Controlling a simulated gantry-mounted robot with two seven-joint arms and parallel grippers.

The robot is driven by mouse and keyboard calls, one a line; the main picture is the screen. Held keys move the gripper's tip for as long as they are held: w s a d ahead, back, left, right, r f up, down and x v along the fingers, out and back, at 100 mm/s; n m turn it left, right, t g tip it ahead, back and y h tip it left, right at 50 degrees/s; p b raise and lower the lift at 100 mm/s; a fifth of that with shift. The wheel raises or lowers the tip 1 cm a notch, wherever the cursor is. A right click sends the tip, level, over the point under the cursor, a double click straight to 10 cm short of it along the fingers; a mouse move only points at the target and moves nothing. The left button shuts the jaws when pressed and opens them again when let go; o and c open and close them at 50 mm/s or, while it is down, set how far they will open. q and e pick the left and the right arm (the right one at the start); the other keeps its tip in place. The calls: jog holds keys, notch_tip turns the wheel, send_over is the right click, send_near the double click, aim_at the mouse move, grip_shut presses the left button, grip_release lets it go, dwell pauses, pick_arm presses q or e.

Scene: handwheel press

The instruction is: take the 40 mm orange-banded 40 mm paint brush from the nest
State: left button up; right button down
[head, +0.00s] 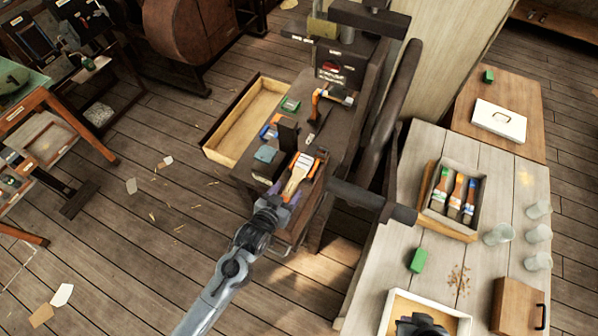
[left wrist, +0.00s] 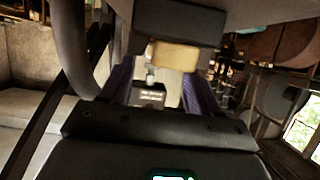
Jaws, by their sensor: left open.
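The orange-banded paint brush (head: 298,174) lies in the nest on the dark handwheel press bench, with its orange part at the far end and its pale part towards me. My left gripper (head: 284,192) reaches in from the near side. Its purple fingers are open at the near end of the brush; I cannot tell whether they touch it. In the left wrist view the open fingers (left wrist: 163,92) have a pale surface and a tan block between them, partly hidden by dark parts.
A dark block (head: 288,134) and a grey-blue piece (head: 265,154) stand close left of the nest. A dark bar (head: 358,196) sticks out on the right. An empty wooden tray (head: 211,149) lies at left. On the right table a box (head: 433,208) holds brushes, near glass jars (head: 499,235).

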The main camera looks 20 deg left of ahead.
aim_at(292, 184)
pick_arm(q)
jog(key=shift+a+x, duration=0.2)
jog(key=shift+x, duration=1.8)
jog(key=c, duration=1.1)
